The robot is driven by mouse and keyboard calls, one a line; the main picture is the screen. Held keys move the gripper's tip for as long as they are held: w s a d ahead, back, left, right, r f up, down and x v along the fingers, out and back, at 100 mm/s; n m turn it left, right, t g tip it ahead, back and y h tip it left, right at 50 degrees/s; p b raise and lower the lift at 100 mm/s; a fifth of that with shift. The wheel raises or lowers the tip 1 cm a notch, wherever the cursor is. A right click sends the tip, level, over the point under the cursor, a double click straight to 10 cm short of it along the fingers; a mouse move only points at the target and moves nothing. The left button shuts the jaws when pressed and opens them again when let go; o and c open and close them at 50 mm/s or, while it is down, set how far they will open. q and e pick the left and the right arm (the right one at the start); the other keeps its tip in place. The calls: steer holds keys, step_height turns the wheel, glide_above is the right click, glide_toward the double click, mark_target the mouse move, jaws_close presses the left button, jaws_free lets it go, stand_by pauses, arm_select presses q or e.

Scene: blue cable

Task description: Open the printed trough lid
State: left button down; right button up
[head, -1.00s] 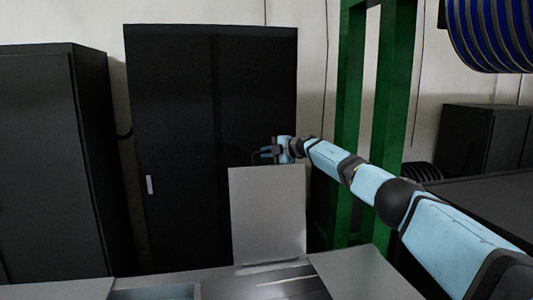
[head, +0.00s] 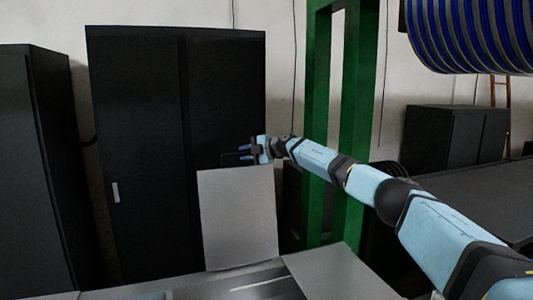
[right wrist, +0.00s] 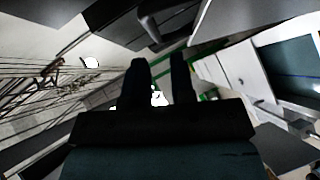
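The trough lid (head: 238,215) is a flat grey panel. It stands upright at the far edge of the trough (head: 205,289), whose open inside shows at the bottom of the head view. My right gripper (head: 243,154) is just above the lid's top edge, with its fingers pointing left. Whether it touches the lid cannot be told. In the right wrist view, its two dark fingers (right wrist: 158,78) are apart with nothing seen between them. My left gripper is not in view.
A tall black cabinet (head: 135,130) stands behind the lid, with another dark cabinet (head: 35,160) to its left. A green post frame (head: 317,120) rises right of the lid. A blue cable coil (head: 480,35) hangs at upper right. A grey panel (head: 335,275) lies beside the trough.

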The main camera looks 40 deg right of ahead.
steer(key=b+v, duration=0.2)
steer(key=v, duration=0.7)
steer(key=shift+s, duration=0.2)
steer(key=shift+f, duration=0.1)
